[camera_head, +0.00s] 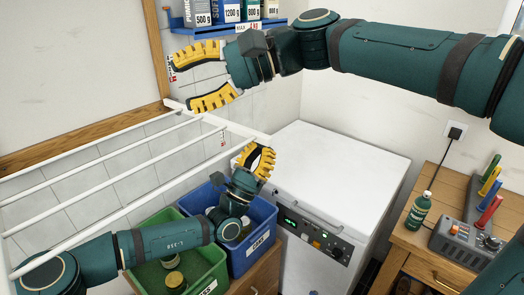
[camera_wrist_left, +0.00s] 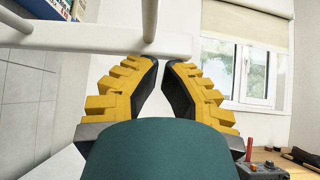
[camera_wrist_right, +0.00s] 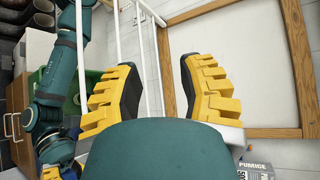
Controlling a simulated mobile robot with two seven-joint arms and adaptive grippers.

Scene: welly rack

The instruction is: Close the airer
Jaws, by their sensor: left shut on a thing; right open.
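The airer (camera_head: 215,120) is a white frame with several long bars, standing out from the tiled wall at the left of the head view. Its white rail (camera_wrist_left: 100,38) crosses the top of the left wrist view. My left gripper (camera_head: 257,153) is at the airer's front corner, shut on the rail; its fingers partly hide the contact. Its fingertips (camera_wrist_left: 161,63) also show in the left wrist view. My right gripper (camera_head: 186,80) is open and empty, above the airer's wall-side end. The airer's bars (camera_wrist_right: 119,40) also show in the right wrist view, left of the open fingers.
A green crate (camera_head: 208,258) and a blue crate (camera_head: 262,225) stand below the airer. A white appliance (camera_head: 340,165) is to their right. A blue shelf (camera_head: 205,29) with packets is on the wall. A wooden desk (camera_head: 438,185) holds a bottle (camera_head: 418,212).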

